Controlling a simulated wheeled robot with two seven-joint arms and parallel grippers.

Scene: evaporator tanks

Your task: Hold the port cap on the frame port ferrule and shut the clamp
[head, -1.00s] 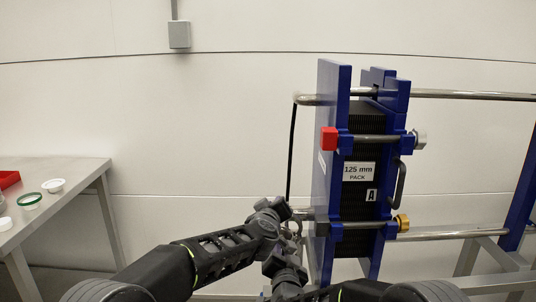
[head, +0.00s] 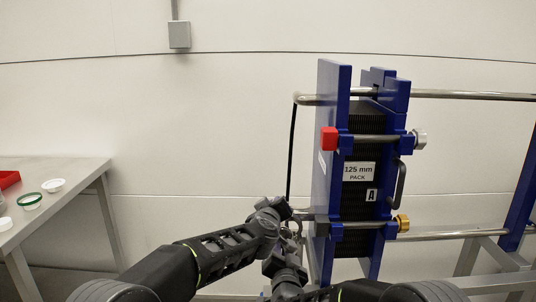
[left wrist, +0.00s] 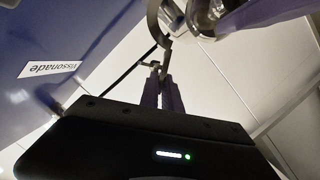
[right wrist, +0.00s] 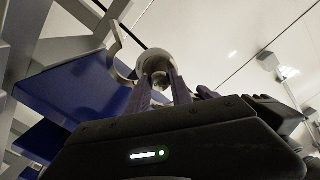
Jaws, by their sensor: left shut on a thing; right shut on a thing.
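My left gripper (head: 290,216) is beside the left face of the blue frame plate (head: 331,150). In the left wrist view its fingers (left wrist: 163,90) are closed on a small metal part of the clamp (left wrist: 157,22), whose curved jaw stands open above them. My right gripper (head: 291,248) is just below the left one. In the right wrist view its fingers (right wrist: 160,84) are shut on the round metal port cap (right wrist: 155,60). The clamp's curved jaw (right wrist: 118,40) is beside the cap there. The frame port ferrule is not clear in any view, and I cannot tell whether the cap touches it.
A dark plate pack (head: 360,200) with rails and bolts stands right of the frame plate. A metal table (head: 70,195) at the far left carries a red tray (head: 9,179) and gasket-like rings. The wall side between is clear.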

